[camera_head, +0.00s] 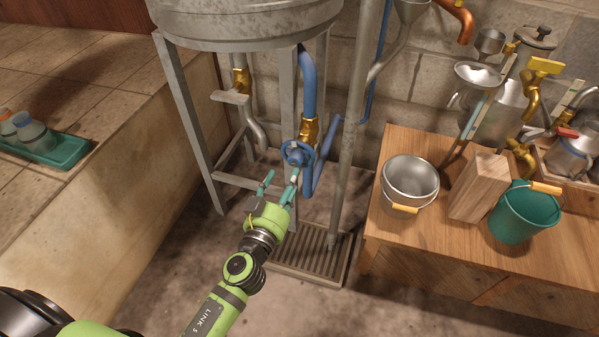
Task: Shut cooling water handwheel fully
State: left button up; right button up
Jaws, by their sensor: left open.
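The blue cooling water handwheel (297,152) sits on a brass valve (309,131) below a thick blue pipe (308,82), in the middle of the head view. My left gripper (281,180) reaches up from below, just short of the wheel in the picture. Its two teal fingers are apart with nothing between them. The right-hand finger overlaps the wheel's lower edge in the picture; I cannot tell whether it touches. My right gripper is out of view.
A grey metal stand carries a large tank (245,22) around the valve. A floor grate (300,258) lies below. At the right, a wooden bench (425,250) holds a metal bucket (410,182), a wooden block (479,187) and a teal bucket (522,215). A tiled ledge (90,150) is at left.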

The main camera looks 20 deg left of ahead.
aim_at(294, 161)
pick_arm(q)
jog(key=w+p, duration=0.1)
jog(key=w, duration=0.5)
jog(key=shift+w, duration=0.35)
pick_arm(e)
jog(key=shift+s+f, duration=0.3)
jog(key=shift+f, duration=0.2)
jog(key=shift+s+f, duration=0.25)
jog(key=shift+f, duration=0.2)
pick_arm(q)
jog(key=shift+r, duration=0.1)
jog(key=c, duration=1.1)
